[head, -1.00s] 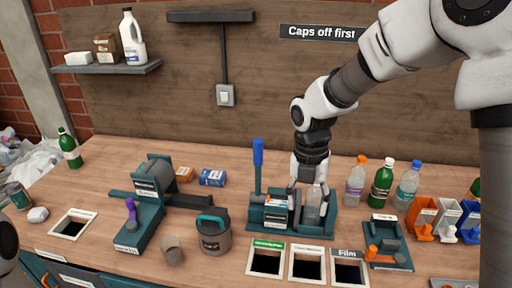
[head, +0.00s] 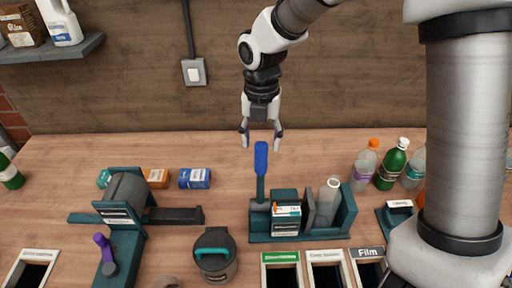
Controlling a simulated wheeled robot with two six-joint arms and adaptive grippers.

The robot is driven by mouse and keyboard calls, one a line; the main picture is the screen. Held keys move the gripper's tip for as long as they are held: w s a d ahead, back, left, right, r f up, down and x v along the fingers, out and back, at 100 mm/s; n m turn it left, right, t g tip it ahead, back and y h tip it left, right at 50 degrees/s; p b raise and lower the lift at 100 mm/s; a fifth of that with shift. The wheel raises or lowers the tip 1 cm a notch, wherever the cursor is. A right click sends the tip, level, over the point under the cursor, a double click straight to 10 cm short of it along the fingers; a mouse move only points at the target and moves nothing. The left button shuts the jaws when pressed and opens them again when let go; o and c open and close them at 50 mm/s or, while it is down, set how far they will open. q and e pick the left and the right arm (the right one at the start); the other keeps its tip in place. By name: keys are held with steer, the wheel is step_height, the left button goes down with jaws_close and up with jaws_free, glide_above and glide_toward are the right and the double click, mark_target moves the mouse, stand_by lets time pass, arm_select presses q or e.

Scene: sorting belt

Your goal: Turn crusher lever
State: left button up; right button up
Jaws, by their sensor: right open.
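The crusher (head: 258,222) is a dark teal bench device in the middle of the table. Its lever (head: 261,172) stands upright at the left end, with a blue grip on a teal bar. A clear bottle (head: 326,202) without a visible cap leans in the crusher's chamber at the right. My right gripper (head: 261,146) is open and empty, fingers pointing down, above and behind the blue grip in the picture. Whether it touches the grip is unclear; they look apart. My left gripper is not in view.
Capped bottles, including a green one (head: 392,165), stand right of the crusher. A grey canister (head: 214,255) with a teal handle stands at front left. A roller device (head: 125,210) is further left. Labelled openings, one marked Film (head: 367,270), lie in front.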

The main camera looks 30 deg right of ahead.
mark_target(261, 155)
step_height(261, 155, down, 5)
steer(key=shift+w+f, duration=0.15)
steer(key=shift+s, duration=0.2)
steer(key=shift+c, duration=1.4)
steer(key=shift+s+r, duration=0.1)
steer(key=shift+r, duration=0.1)
steer(key=c, duration=0.6)
jaws_close()
steer(key=shift+f, duration=0.1)
